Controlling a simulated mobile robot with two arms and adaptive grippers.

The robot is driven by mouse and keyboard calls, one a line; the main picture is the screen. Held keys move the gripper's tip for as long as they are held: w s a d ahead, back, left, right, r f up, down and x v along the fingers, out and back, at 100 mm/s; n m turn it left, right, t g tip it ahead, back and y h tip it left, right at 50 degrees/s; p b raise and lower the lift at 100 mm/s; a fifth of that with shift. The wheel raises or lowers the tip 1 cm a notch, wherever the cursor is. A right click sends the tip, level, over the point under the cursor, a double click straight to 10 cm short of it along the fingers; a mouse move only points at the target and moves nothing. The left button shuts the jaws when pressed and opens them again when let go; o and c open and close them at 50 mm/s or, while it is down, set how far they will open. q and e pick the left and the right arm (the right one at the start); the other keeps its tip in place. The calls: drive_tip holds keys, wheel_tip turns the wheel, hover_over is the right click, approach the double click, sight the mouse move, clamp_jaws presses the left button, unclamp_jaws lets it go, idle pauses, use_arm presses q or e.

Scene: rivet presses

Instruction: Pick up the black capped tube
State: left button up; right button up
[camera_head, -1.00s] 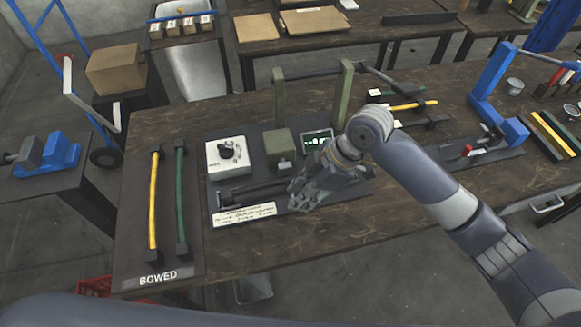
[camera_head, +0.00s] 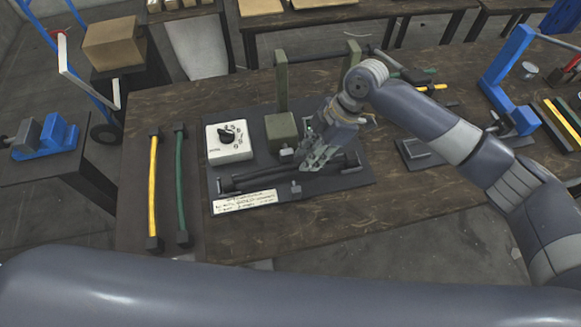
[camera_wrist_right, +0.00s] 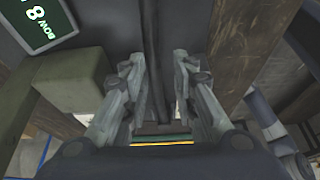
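The black capped tube (camera_head: 262,181) lies lengthwise on the dark base plate (camera_head: 225,160) of the press in front of me, with a cap at each end. My right gripper (camera_head: 316,158) is just over the right half of the tube, its fingers pointing down toward it. In the right wrist view the gripper (camera_wrist_right: 155,62) is open, and the dark tube (camera_wrist_right: 155,50) runs between its fingers with gaps on both sides. The fingers do not close on it. My left gripper is out of view.
The white dial box (camera_head: 229,142) and green press block (camera_head: 281,131) stand behind the tube; a green post (camera_head: 281,82) rises behind. A yellow tube (camera_head: 153,190) and a green tube (camera_head: 181,185) lie on the left mat. The front table edge is bare.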

sight(291, 171)
drive_tip(key=shift+p+x, duration=0.5)
drive_tip(key=shift+x, duration=1.6)
drive_tip(key=shift+w+d+f, duration=0.1)
drive_tip(key=shift+w+d, duration=0.05)
drive_tip(key=shift+d, duration=0.1)
drive_tip(key=c, duration=0.6)
clamp_jaws()
